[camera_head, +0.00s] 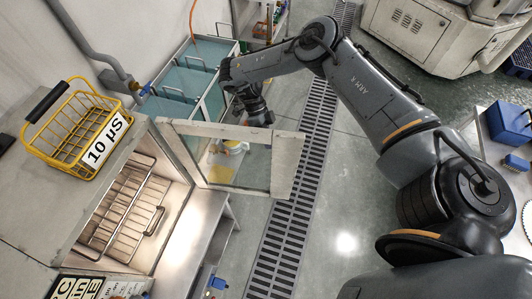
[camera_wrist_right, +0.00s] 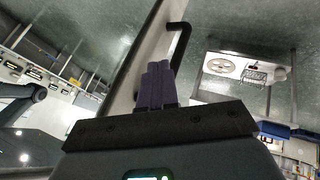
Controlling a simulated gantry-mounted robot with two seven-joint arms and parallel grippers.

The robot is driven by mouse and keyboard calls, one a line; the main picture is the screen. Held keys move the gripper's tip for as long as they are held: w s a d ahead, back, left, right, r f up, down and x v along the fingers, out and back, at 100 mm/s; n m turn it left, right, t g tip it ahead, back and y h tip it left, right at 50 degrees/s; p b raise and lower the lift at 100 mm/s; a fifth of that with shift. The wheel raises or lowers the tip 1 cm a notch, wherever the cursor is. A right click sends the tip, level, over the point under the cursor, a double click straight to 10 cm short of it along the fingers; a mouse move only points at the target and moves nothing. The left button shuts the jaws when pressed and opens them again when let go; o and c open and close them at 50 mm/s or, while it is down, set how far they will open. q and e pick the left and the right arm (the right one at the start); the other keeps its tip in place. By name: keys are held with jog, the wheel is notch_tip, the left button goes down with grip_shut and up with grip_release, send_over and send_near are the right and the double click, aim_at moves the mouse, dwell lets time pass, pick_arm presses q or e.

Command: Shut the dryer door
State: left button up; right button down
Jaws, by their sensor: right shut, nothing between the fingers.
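The dryer (camera_head: 55,210) is a pale box at the left with a lit inside and a wire rack (camera_head: 125,215) in it. Its door (camera_head: 284,165), a pale frame with a clear window, stands open and juts out to the right. My right gripper (camera_head: 262,117) is at the door's far side in the head view, its fingertips hard to make out. In the right wrist view the fingers (camera_wrist_right: 157,80) are shut and empty, close to the door's pale edge (camera_wrist_right: 146,45) and its black handle (camera_wrist_right: 180,42); I cannot tell whether they touch. My left gripper is not in view.
A yellow wire basket (camera_head: 75,130) labelled "10 µS" stands on the dryer. Blue-green tanks (camera_head: 185,80) stand behind the door. A floor grate (camera_head: 290,220) runs along the clear floor to the right. A blue box (camera_head: 508,124) is on a table at far right.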

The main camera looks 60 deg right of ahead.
jog(key=p+x, duration=0.2)
jog(key=x, duration=0.7)
jog(key=shift+s+f+p, duration=0.2)
jog(key=shift+p, duration=0.2)
jog(key=shift+a, duration=0.2)
